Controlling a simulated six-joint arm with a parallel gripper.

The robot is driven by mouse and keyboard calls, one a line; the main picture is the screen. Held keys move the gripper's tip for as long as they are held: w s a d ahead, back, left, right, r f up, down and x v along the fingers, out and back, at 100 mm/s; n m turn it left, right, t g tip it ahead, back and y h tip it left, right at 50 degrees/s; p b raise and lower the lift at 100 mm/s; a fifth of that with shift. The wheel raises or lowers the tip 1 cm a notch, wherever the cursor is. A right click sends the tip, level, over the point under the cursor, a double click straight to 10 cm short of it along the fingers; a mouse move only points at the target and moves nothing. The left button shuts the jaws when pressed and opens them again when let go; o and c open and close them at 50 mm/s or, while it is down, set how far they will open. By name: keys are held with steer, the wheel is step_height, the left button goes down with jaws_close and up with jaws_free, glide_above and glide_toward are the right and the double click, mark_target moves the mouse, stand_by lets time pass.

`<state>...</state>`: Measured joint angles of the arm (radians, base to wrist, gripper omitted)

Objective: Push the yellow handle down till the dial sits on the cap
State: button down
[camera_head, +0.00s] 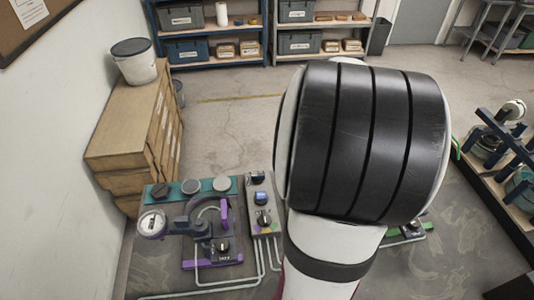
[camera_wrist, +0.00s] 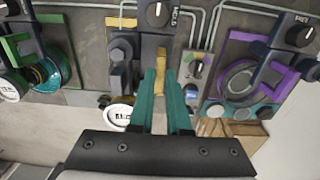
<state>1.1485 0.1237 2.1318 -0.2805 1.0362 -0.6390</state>
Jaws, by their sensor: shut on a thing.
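The yellow handle (camera_wrist: 161,62) stands between the teal fingers of my gripper (camera_wrist: 161,78) in the wrist view, and the gripper is shut on it. The white round dial (camera_wrist: 118,115) with dark lettering is just left of the fingers, near the gripper's body. A dark grey lever frame (camera_wrist: 122,70) with a round boss rises beside the handle. I cannot clearly make out the cap or its distance from the dial. In the head view my arm hides the yellow handle, its dial and my gripper.
A purple lever unit (camera_wrist: 262,75) stands to the right in the wrist view and a green one (camera_wrist: 38,60) to the left. A small switch box (camera_wrist: 196,68) is close right of the fingers.

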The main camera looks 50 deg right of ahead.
stand_by(0.4)
steer(key=shift+f, duration=2.45)
steer(key=c, duration=0.9)
jaws_free()
step_height(320, 180, up, 16)
steer(key=shift+f, duration=0.1)
